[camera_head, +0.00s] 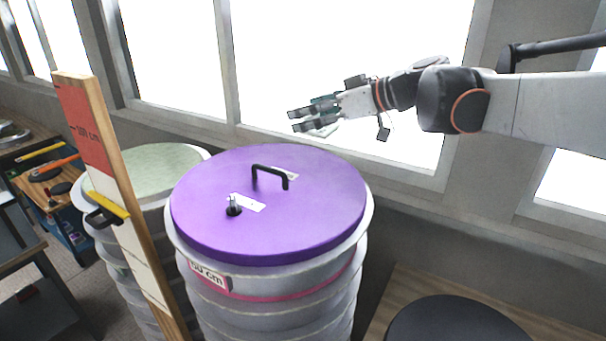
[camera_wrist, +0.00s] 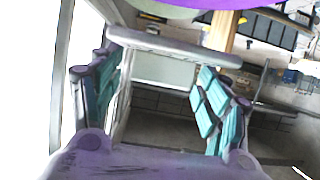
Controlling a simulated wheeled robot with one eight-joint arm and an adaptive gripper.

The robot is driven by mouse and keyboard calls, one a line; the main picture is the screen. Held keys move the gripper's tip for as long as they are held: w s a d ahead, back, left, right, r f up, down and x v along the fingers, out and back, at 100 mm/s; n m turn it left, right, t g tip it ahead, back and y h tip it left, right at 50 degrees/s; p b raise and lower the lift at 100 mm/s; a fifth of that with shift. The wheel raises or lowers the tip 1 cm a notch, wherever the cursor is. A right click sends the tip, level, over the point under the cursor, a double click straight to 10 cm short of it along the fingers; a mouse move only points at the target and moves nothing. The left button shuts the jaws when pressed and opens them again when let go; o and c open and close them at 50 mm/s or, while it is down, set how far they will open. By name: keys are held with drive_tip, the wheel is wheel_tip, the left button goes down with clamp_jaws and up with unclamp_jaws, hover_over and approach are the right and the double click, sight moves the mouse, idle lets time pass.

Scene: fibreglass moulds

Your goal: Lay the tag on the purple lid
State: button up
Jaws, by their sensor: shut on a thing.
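The purple lid (camera_head: 300,222) lies flat on a tall ribbed whitish drum in the head view. In the wrist view a pale grey bar-like edge (camera_wrist: 175,46) spans between the teal-padded fingers. The lid's purple edge (camera_wrist: 185,3) shows at the top there. The tag's face cannot be made out.
A wooden measuring post (camera_head: 110,180) with a red section and a yellow-black clamp stands left of the drum. A second drum with a pale green top (camera_head: 150,160) is behind it. Windows and sill lie behind. A dark round top (camera_head: 455,322) is at lower right.

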sight(311, 197)
wheel_tip(311, 197, down, 18)
drive_tip(key=shift+w+f+p, duration=0.1)
drive_tip(key=shift+p, duration=0.25)
drive_tip(key=shift+f, duration=0.1)
drive_tip(key=o, duration=1)
drive_tip(key=shift+r, duration=0.2)
drive_tip(key=b+v, duration=0.1)
drive_tip(key=v, duration=1.1)
drive_tip(key=shift+f, duration=0.1)
